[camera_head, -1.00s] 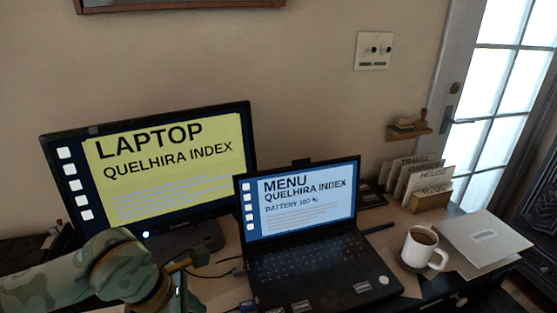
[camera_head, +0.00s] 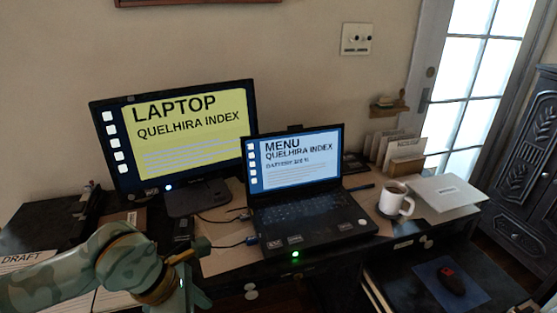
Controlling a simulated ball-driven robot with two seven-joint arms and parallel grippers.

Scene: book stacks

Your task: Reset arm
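My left arm comes in from the lower left, in camouflage colours, bent over the left front of the desk. Its end (camera_head: 186,268) points down near the desk's front edge; the fingers are too small and dark to read. The hand is left of the open black laptop (camera_head: 310,222) and apart from it. The laptop screen reads "MENU QUELHIRA INDEX". My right arm and gripper are out of view.
A monitor (camera_head: 190,140) stands behind on the left. A white mug (camera_head: 391,203) and a grey folder (camera_head: 447,190) are on the right. Papers (camera_head: 28,262) lie lower left. A dark mouse (camera_head: 451,280) sits on a blue pad on a lower surface. A carved cabinet (camera_head: 527,190) is far right.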

